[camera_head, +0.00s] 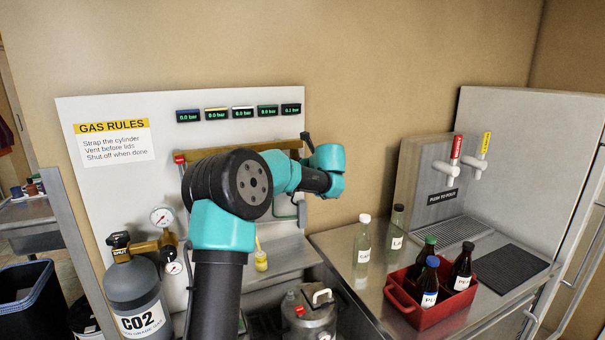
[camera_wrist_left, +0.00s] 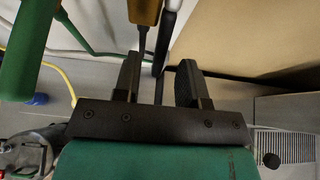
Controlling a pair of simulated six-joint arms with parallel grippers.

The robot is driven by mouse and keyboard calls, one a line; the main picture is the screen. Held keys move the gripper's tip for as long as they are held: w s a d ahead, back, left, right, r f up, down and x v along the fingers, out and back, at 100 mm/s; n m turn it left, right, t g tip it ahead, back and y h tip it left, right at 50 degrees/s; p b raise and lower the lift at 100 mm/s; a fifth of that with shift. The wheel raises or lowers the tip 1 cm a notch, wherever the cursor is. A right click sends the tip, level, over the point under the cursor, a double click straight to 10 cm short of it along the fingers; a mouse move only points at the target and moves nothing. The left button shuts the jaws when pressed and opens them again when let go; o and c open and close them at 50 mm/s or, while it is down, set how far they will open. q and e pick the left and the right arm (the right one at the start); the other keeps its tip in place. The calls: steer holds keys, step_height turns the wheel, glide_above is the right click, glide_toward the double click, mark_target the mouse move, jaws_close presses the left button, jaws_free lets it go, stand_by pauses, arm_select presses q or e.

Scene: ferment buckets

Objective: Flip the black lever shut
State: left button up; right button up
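A black lever (camera_head: 307,141) stands up at the right end of the brass manifold (camera_head: 230,149) on the white wall panel. In the left wrist view, a dark lever (camera_wrist_left: 168,38) hangs into the gap at the top, beside a brass part (camera_wrist_left: 146,11). My left gripper (camera_wrist_left: 157,80) is open, its two dark fingers apart on either side of the lever's lower end. I cannot tell whether either finger touches it. In the head view my left arm hides the gripper and part of the manifold. My right gripper is not in view.
Pressure displays (camera_head: 240,112) line the panel above the manifold. A CO2 cylinder (camera_head: 137,297) stands left and a metal keg (camera_head: 309,312) below. Bottles and a red crate (camera_head: 415,306) occupy the right counter.

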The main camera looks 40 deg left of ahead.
arm_select(q)
steer(key=v, duration=1.2)
